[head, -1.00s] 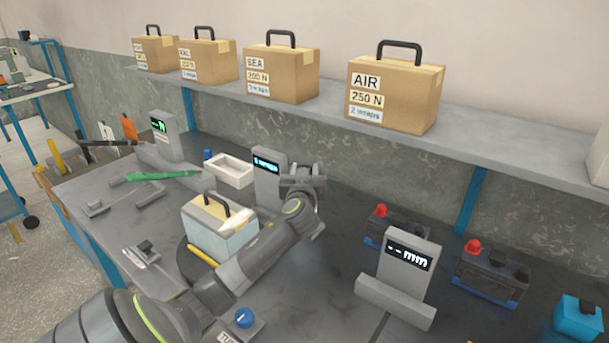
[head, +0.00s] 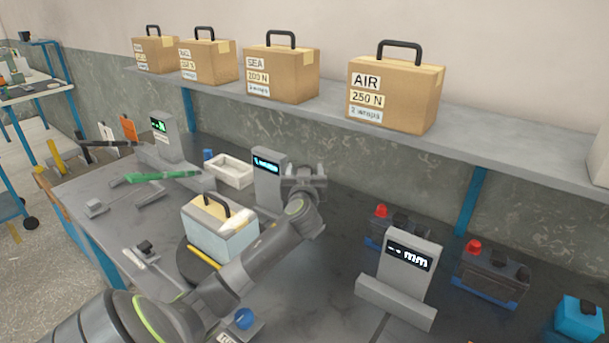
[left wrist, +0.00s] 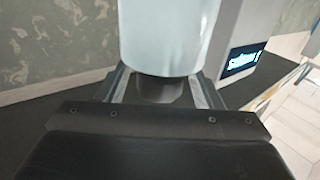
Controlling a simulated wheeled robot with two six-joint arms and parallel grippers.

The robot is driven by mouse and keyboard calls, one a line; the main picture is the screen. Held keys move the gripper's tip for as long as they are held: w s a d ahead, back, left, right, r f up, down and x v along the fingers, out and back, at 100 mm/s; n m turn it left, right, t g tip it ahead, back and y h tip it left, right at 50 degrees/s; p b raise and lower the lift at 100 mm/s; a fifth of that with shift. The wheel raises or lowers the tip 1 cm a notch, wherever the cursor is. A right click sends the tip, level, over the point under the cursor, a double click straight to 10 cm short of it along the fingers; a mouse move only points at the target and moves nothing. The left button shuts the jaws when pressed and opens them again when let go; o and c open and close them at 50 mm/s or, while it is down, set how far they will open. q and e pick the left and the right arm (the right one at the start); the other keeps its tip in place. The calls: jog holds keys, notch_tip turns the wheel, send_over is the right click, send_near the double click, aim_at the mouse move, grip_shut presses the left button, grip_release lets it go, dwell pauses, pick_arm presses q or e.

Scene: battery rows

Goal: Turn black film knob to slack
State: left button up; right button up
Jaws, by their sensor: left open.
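My left gripper (head: 304,171) is open beside the grey post with the small lit display (head: 268,182), toward the back of the bench. In the left wrist view a dark round piece (left wrist: 160,89), which looks like the black film knob, sits between the two spread fingers (left wrist: 158,92). It is at the end of a wide white cylinder (left wrist: 160,35), which looks like the film roll. I cannot tell whether the fingers touch it, and its setting does not show. In the head view the knob is hidden by my left gripper. My right gripper is not in view.
A case with a black handle (head: 219,233) stands close beside my left arm. A blue knob (head: 244,318) is near the front. A grey mm gauge (head: 407,262) and batteries (head: 490,274) stand to the right. Labelled boxes (head: 393,92) line the shelf above.

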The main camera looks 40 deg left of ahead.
pick_arm(q)
jog(key=b+v, duration=0.2)
jog(key=v, duration=1.5)
jog(key=shift+s, duration=0.2)
jog(key=shift+d, duration=0.15)
